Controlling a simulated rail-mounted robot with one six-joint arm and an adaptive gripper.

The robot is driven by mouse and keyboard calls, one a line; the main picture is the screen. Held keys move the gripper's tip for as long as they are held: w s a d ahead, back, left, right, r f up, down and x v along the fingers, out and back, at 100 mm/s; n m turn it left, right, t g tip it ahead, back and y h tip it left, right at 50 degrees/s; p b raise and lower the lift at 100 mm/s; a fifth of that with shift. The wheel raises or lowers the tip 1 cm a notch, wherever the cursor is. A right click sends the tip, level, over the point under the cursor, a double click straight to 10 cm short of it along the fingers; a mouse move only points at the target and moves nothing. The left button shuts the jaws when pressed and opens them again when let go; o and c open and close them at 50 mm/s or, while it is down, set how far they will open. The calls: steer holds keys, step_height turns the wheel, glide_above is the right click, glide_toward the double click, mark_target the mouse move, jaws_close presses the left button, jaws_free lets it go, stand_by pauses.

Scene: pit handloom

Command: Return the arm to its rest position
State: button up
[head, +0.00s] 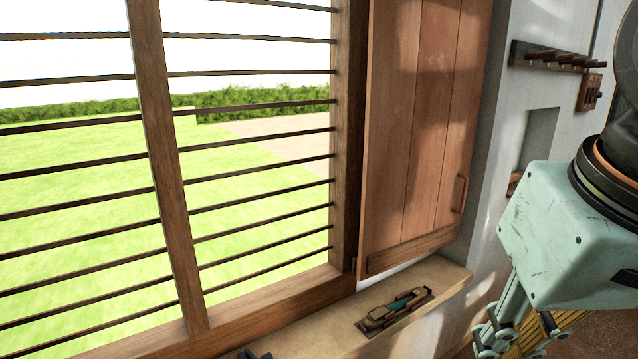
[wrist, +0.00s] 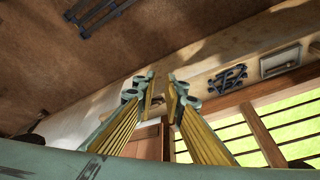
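My gripper (wrist: 162,84) shows in the wrist view with its two yellow-padded fingers apart. The gap between the fingertips is clear and nothing is held. In the head view my gripper hangs at the lower right, partly cut off by the frame edge, below the pale green wrist housing of my arm. It is to the right of the window sill (head: 310,322), apart from it as far as I can tell. No mark of a rest position shows in either view.
A barred window (head: 165,170) fills the left, with a wooden shutter (head: 415,130) beside it. A small tool with a teal part (head: 393,310) lies on the sill. A peg rack (head: 550,57) is on the wall. The wrist view shows a dark lattice-like object (wrist: 228,78).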

steer(key=shift+s+f+n, duration=0.15)
steer(key=shift+s+f, duration=0.15)
steer(key=shift+s, duration=0.65)
steer(key=shift+s+f+n, duration=0.15)
steer(key=shift+s+f, duration=0.1)
steer(key=shift+s, duration=0.7)
